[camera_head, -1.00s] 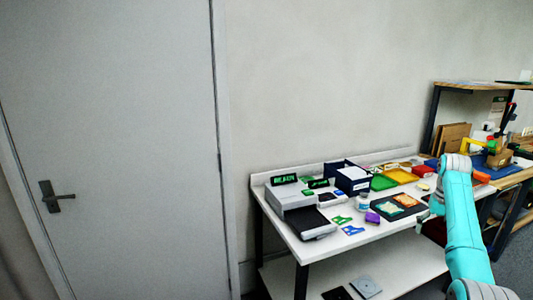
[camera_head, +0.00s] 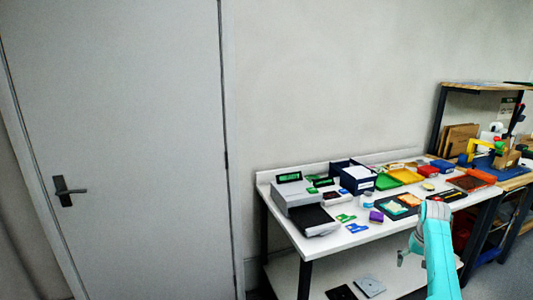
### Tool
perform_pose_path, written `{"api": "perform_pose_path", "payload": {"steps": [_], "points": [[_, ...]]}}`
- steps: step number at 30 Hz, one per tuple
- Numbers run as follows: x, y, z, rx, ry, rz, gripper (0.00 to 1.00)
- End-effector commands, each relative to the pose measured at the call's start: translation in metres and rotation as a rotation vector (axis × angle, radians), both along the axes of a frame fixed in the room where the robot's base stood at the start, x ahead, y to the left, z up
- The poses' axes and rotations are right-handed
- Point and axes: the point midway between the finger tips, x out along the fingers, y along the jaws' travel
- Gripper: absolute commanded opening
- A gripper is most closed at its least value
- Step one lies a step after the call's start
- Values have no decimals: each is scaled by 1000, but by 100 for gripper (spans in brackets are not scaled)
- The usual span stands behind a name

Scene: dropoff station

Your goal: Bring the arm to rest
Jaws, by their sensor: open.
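My gripper (camera_head: 401,257) shows small and dark at the left of the arm, below the tabletop edge as seen here. It is open, and nothing shows in it. Much of the wrist is hidden behind the arm.
A shelved wooden bench (camera_head: 517,182) stands right. A closed door (camera_head: 120,130) is left.

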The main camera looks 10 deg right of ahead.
Motion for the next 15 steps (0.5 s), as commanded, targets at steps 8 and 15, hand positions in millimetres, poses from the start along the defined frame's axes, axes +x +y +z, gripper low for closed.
{"api": "perform_pose_path", "payload": {"steps": [8, 15], "points": [[-5, 69, -114, -66, -98, 69, 86], [-28, 134, -190, -125, -195, 129, 86]]}}
